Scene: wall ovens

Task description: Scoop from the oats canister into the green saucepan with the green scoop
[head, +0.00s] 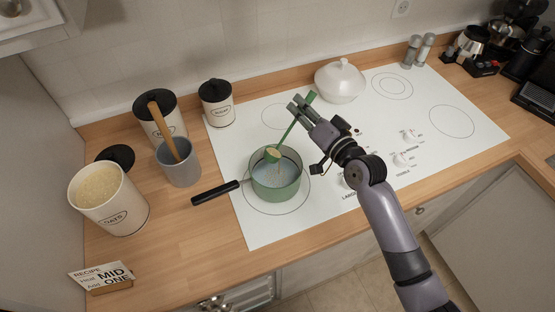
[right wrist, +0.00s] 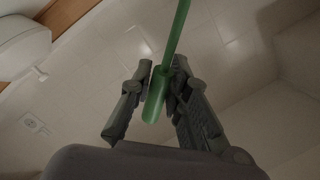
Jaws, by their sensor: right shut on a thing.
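The oats canister (head: 112,205) stands open at the left of the counter, filled near its rim with pale oats. The green saucepan (head: 275,185) sits on the front left burner of the white cooktop, its black handle pointing left, with pale liquid inside. My right gripper (head: 302,106) is shut on the handle of the green scoop (head: 272,155), above and right of the saucepan. The scoop's bowl hangs over the saucepan's far side and holds tan oats. In the right wrist view the green handle (right wrist: 157,95) lies between the fingers. My left gripper is not in view.
A grey crock (head: 178,165) with a wooden utensil, two lidded canisters and a loose black lid (head: 117,156) stand near the oats. A recipe card (head: 103,277) stands at front left. A white lidded dish (head: 340,80) sits at the back of the cooktop.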

